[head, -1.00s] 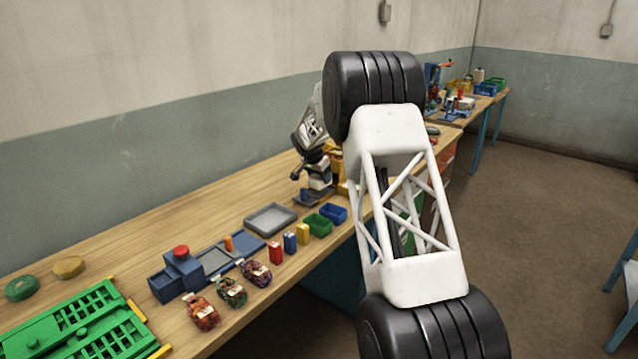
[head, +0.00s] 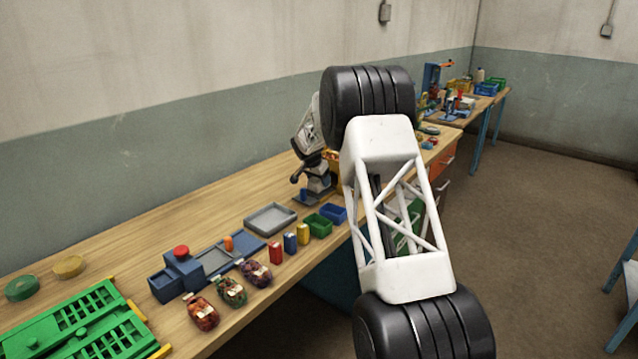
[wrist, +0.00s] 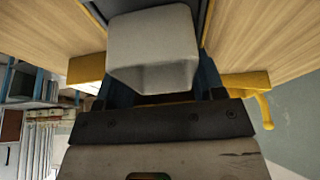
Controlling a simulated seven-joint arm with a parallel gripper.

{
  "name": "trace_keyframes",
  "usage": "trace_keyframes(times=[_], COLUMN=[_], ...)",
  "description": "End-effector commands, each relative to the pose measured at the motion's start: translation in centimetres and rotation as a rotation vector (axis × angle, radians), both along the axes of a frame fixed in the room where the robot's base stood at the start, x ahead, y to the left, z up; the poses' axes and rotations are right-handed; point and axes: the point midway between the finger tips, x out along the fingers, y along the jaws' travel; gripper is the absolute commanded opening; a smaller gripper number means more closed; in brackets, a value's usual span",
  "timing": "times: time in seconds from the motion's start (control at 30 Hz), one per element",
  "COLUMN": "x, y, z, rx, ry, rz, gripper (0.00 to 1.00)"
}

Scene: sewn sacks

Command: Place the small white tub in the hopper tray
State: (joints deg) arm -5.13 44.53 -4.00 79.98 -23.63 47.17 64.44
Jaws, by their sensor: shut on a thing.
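The small white tub (wrist: 152,48) fills the upper middle of the wrist view, its near side in shadow. My gripper (wrist: 155,82) is shut on it, with the dark crossbar below and the tub in front. The tub hides most of the fingers. Behind it, a dark grey-blue strip runs between two areas of wooden bench top. Yellow parts stand to the left (wrist: 86,68) and right (wrist: 246,85) of the tub. In the head view my arm hides part of the area around the gripper. I cannot tell which surface is the hopper tray.
In the head view a shallow grey tray (head: 270,219) lies on the bench. Small red, blue and yellow boxes and green (head: 318,225) and blue (head: 333,213) bins stand beside it. A blue device with a red button (head: 181,252) and several netted sacks (head: 231,291) are nearer.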

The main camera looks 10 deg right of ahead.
Motion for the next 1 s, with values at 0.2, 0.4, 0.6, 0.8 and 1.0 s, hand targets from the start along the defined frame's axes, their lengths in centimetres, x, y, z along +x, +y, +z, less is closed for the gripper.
trace_keyframes(times=[0.2,0.4,0.6,0.8,1.0], x=[0.02,0.02,0.0,0.01,0.01], y=[0.01,0.01,0.0,0.01,0.01], z=[-1.19,-1.21,-1.48,-1.46,-1.44], rx=[0.0,0.001,0.0,0.001,0.001], ry=[-0.002,-0.001,0.0,-0.001,-0.001], rz=[-0.001,-0.001,-0.001,-0.001,-0.001], gripper=[0.37,0.37,0.66,0.88,0.88])
